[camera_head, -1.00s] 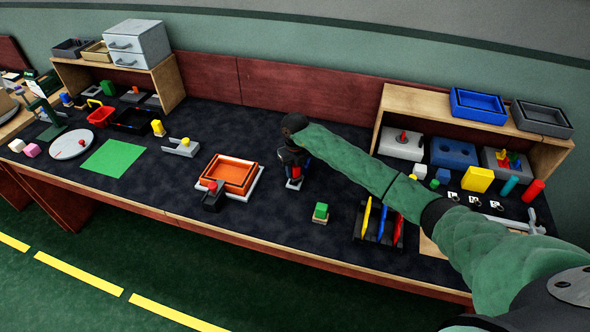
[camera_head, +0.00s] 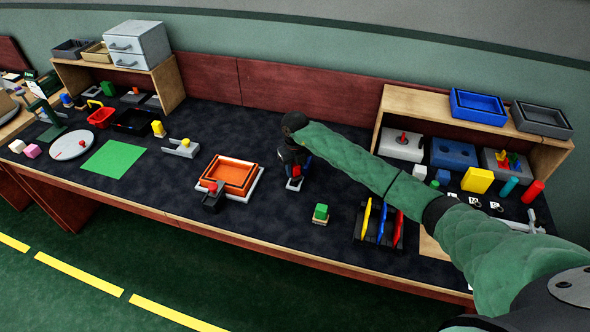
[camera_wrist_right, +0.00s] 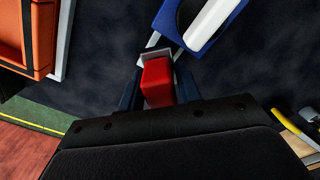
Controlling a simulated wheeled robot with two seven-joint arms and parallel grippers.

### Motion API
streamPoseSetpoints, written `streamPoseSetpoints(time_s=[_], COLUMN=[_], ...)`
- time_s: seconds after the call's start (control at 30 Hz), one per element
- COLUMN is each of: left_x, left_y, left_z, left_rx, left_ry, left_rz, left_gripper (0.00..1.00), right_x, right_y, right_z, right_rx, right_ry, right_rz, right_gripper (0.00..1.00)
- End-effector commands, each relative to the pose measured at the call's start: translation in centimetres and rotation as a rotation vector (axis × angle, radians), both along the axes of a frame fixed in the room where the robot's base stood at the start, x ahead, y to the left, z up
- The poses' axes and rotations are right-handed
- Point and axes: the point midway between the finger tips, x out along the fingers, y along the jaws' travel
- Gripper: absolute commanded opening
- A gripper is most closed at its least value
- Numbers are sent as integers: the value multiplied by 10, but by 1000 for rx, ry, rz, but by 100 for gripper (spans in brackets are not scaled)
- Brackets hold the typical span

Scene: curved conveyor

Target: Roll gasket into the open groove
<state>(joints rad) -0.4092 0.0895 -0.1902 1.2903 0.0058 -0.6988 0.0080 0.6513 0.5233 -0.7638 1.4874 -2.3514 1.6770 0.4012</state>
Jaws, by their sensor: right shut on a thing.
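My right gripper (camera_head: 294,180) is near the middle of the dark bench, right of the orange tray-like frame (camera_head: 253,187). In the right wrist view the gripper (camera_wrist_right: 158,88) is shut on a red block-shaped handle (camera_wrist_right: 157,82) with a grey part at its far end. The orange frame (camera_wrist_right: 36,70) shows at the upper left there, with a dark line along it. I cannot tell whether that line is gasket or empty groove. A blue piece with a white cylinder (camera_wrist_right: 208,22) lies just beyond the fingertips. My left gripper is not in view.
A black fixture with a red top (camera_head: 213,195) stands at the frame's front edge. A green block (camera_head: 320,212) and a rack with yellow, blue and red tools (camera_head: 378,238) are to the right.

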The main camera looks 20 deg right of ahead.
Motion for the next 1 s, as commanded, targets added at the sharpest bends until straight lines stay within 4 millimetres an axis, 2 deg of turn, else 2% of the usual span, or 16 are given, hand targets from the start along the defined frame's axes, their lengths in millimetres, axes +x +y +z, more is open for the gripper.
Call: streamPoseSetpoints(time_s=[0.8,1.0], left_x=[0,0], left_y=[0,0], left_z=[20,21], left_rx=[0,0], left_ry=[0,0], left_rz=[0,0], left_gripper=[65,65], right_x=[1,0], right_y=[0,0], right_z=[56,59], right_rx=[0,0], right_ry=[-2,-1], right_rz=[0,-1], right_gripper=[16,16])
